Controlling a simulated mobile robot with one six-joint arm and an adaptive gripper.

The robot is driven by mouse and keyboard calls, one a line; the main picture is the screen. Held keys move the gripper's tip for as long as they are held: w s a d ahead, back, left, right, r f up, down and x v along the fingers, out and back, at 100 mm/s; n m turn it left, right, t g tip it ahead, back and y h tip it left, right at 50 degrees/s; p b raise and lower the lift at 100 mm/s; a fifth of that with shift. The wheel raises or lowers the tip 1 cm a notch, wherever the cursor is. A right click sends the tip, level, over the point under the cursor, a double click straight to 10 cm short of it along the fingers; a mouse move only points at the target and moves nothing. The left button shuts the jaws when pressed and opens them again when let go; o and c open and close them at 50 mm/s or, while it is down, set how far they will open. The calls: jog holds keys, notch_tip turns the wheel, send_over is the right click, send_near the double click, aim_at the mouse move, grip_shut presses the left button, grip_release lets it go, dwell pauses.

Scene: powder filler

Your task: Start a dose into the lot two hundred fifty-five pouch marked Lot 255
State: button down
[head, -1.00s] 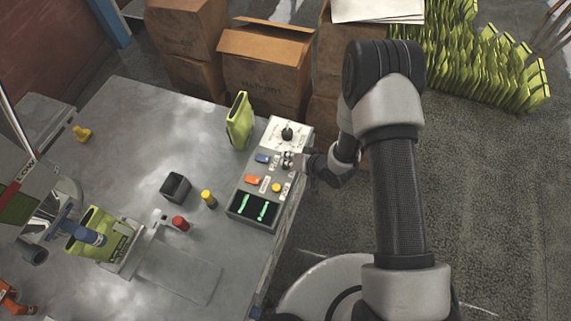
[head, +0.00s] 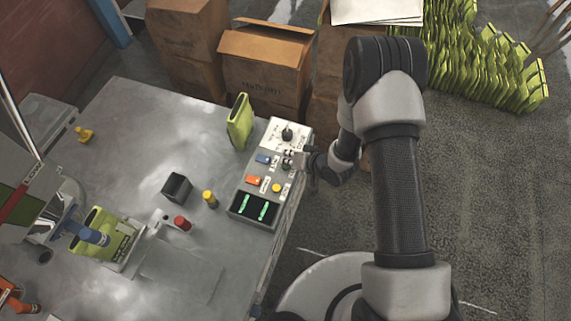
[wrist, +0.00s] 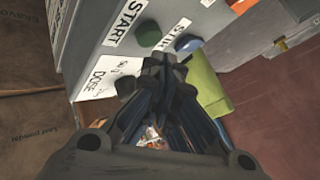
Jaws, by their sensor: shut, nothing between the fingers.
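The grey control panel (head: 241,197) stands at the table's right edge. In the wrist view, it bears a green button (wrist: 149,35) beside the START label, a blue button (wrist: 188,43) and a dark knob (wrist: 125,86) by the DOSE label. My gripper (head: 298,159) is shut and empty at the panel's right side; in the wrist view its fingertips (wrist: 163,68) are just below the green button; I cannot tell whether they touch. A green pouch (head: 110,232) sits under the filler at left. Another green pouch (head: 239,120) stands behind the panel. Their lot marks are unreadable.
The panel also has an orange button (head: 253,180), a yellow button (head: 277,188) and two dark windows with green bars. A black cup (head: 176,187), a yellow-capped vial (head: 209,199) and a red knob (head: 181,223) are on the table. Cardboard boxes (head: 263,62) stand behind.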

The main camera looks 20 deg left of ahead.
jog(key=shift+r+p, duration=1.85)
jog(key=shift+r, duration=0.7)
jog(key=shift+f, duration=0.1)
